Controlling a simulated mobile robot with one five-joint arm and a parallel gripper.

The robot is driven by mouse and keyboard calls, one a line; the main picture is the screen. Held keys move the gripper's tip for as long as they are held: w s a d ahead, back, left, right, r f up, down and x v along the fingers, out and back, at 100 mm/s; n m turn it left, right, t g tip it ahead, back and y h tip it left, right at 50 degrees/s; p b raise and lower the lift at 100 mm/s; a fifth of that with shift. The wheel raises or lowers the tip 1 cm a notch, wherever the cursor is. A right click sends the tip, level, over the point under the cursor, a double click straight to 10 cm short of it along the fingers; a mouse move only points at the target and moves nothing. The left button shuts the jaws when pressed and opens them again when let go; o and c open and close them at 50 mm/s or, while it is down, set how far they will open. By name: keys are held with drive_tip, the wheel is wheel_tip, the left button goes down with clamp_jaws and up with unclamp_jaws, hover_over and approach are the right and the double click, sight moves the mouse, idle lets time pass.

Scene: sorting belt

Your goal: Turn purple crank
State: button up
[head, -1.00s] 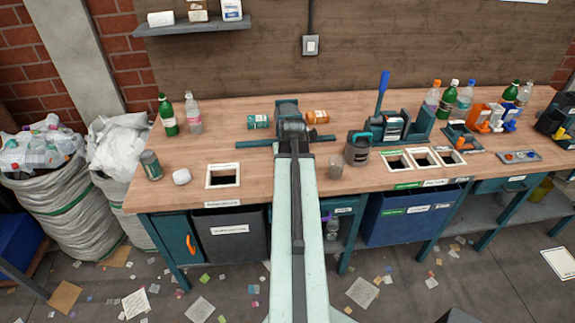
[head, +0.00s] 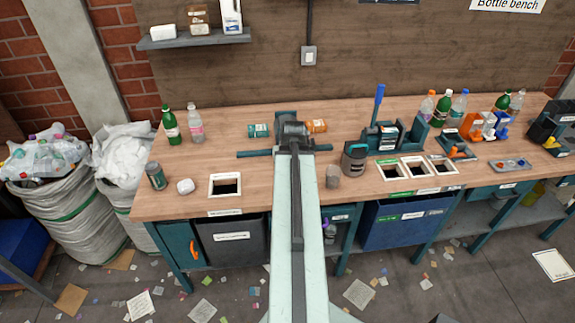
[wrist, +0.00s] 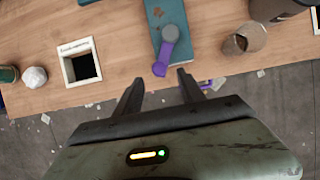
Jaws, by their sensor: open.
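The purple crank (wrist: 167,50) is in the wrist view, on a teal plate (wrist: 178,14) at the bench's front edge. It has a round hub, a short arm and a purple knob at its lower end. My gripper (wrist: 160,78) is open and empty, with its two dark fingers apart. In the picture the knob lies just above the gap between the fingertips; I cannot tell the height between them. In the head view my arm hides the crank, and I cannot make out the fingers there.
A clear cup (wrist: 243,42) stands right of the crank. A white-framed hole (wrist: 82,63) is to the left. Another purple piece (wrist: 213,84) shows beyond the bench edge. A dark grey container (head: 354,158) stands right of my arm, with bottles farther back.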

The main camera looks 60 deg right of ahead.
drive_tip(key=shift+f, duration=0.1)
drive_tip(key=c, duration=0.4)
drive_tip(key=shift+a+n, duration=0.1)
drive_tip(key=shift+n, duration=0.4)
drive_tip(key=c, duration=0.5)
drive_tip(key=n, duration=0.1)
drive_tip(key=a+n+y, duration=0.1)
drive_tip(key=n, duration=0.3)
drive_tip(key=shift+w+a+f+y, duration=0.25)
drive_tip(key=shift+w+f+y, duration=0.05)
drive_tip(key=shift+f, duration=0.05)
clamp_jaws()
drive_tip(key=s+d+r+n+y+p, duration=0.4)
drive_tip(key=s+d+r+n, duration=0.1)
drive_tip(key=s+d+n, duration=0.35)
drive_tip(key=w+a+f+b, duration=0.3)
drive_tip(key=w+f+b, duration=0.3)
drive_tip(key=f+b, duration=0.3)
drive_tip(key=shift+w+a+f+t, duration=0.2)
drive_tip(key=shift+w+f+t, duration=0.15)
drive_tip(key=shift+f+t, duration=0.1)
